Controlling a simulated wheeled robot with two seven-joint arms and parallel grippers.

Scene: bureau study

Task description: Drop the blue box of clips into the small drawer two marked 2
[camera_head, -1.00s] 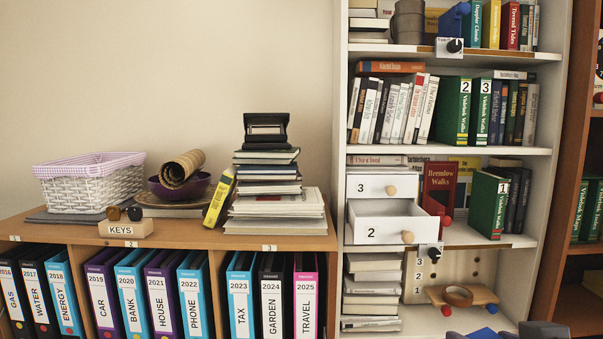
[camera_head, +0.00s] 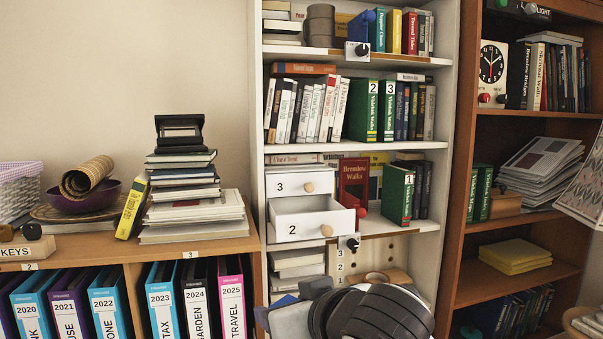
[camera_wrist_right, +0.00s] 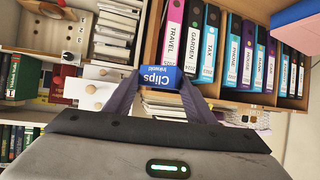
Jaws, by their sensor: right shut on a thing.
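The blue box of clips (camera_wrist_right: 160,78), lettered "Clips", sits between the fingertips of my right gripper (camera_wrist_right: 162,88) in the right wrist view. In the head view my right arm reaches in at the bottom, and its gripper (camera_head: 290,303) is below the drawers, with a blue patch showing beside it. The small white drawer marked 2 (camera_head: 298,229) stands pulled out in the bookcase, with its wooden knob on the front. The drawer marked 3 (camera_head: 290,185) above it is shut. My left gripper is not in view.
A red book (camera_head: 354,185) stands right of the drawers, and a dark knob (camera_head: 352,244) is on the shelf edge. Stacked books (camera_head: 298,262) lie below drawer 2. A wooden cabinet of binders (camera_head: 160,300) stands to the left.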

